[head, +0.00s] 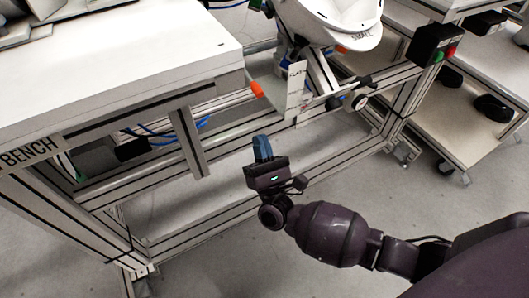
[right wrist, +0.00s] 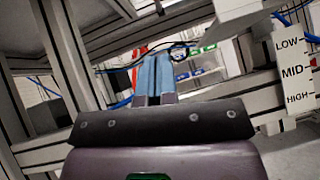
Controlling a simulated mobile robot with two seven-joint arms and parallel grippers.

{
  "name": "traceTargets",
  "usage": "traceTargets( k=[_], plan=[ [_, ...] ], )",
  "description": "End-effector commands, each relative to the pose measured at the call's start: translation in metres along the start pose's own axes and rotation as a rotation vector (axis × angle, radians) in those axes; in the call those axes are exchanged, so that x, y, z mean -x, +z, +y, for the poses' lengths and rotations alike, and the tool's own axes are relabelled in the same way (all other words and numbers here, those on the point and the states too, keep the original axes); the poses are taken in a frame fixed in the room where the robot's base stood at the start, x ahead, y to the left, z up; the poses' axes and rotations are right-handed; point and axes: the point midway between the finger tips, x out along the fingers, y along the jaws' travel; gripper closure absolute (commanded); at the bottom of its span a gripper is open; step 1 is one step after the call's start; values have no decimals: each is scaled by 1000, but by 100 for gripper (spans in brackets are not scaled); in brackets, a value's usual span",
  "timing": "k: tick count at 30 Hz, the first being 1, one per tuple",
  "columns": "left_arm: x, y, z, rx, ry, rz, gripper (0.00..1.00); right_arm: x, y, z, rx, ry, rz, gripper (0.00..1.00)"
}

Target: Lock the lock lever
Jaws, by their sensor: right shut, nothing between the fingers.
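My right gripper (head: 262,147) is shut and empty, its blue fingers together, held in front of the bench frame and below the white helmet shell (head: 335,22). In the right wrist view its blue fingers (right wrist: 154,76) point into the frame. An orange-tipped handle (head: 257,89) sticks out at the frame, above and apart from the fingers. A black lever-like part (head: 359,83) is below the shell, farther right. I cannot tell for certain which is the lock lever. My left gripper is not in view.
A white bench top (head: 110,60) is at the left. Metal frame bars surround the gripper's far side. A box with red and green buttons (head: 436,43) is at the right. A LOW-MID-HIGH scale (right wrist: 294,72) shows in the right wrist view. Open floor lies in front.

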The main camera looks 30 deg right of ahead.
Motion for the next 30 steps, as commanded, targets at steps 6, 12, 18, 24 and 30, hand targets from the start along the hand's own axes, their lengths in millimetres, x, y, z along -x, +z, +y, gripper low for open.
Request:
traceTargets(
  k=[6, 12, 18, 24, 30],
  plan=[
    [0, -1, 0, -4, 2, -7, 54, -41, 1, 0, 1, 2, -5, 100],
    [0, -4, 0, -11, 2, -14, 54, -64, 17, 0, 1, 1, -5, 100],
    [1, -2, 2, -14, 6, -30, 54, -74, 27, 0, 1, 1, -2, 100],
    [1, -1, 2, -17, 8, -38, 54, -75, 29, 0, 2, 1, 0, 100],
    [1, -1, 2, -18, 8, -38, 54, -75, 28, 0, 2, 1, 1, 100]
  ],
)
